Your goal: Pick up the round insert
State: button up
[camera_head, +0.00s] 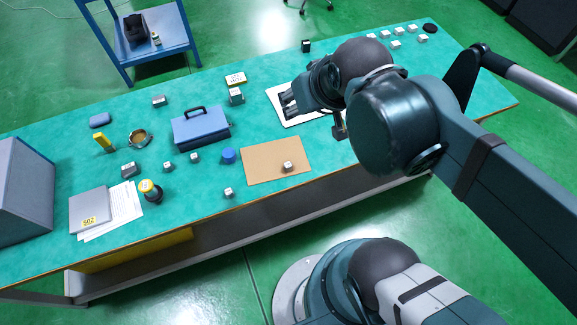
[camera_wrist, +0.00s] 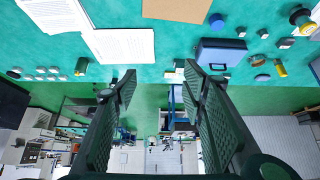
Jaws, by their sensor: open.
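Small pale metal pieces lie about the teal bench. One is on the tan mat (camera_head: 262,172), a pale block (camera_head: 288,167). Others lie left of the mat, such as one near the front edge (camera_head: 228,193), and several stand at the far right (camera_head: 397,44). They are too small for me to tell which is the round insert. My gripper (camera_head: 287,103) is over the white sheets (camera_head: 279,92), apart from these pieces. In the wrist view my gripper (camera_wrist: 160,70) has its fingers spread with nothing between them.
A blue case (camera_head: 201,131) with a black handle and a blue cylinder (camera_head: 228,156) stand left of the mat. A yellow-topped round item (camera_head: 149,187), a grey binder (camera_head: 88,208) and a grey cabinet (camera_head: 22,190) are farther left. A black disc (camera_head: 430,27) lies far right.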

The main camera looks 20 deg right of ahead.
jog(key=shift+c, duration=1.2)
jog(key=m+g+b, duration=0.5)
jog(key=m+g, duration=0.2)
jog(key=m, duration=0.7)
send_over(288, 165)
jog(key=f, duration=2.3)
jog(key=shift+w+f, duration=0.2)
jog(key=shift+f, duration=0.2)
jog(key=shift+s+a+f+m, duration=0.1)
jog(key=shift+s+f+m, duration=0.05)
jog(key=shift+f+m, duration=0.45)
jog(key=shift+f, duration=0.15)
jog(key=shift+f+b, duration=0.55)
jog(key=shift+f, duration=0.7)
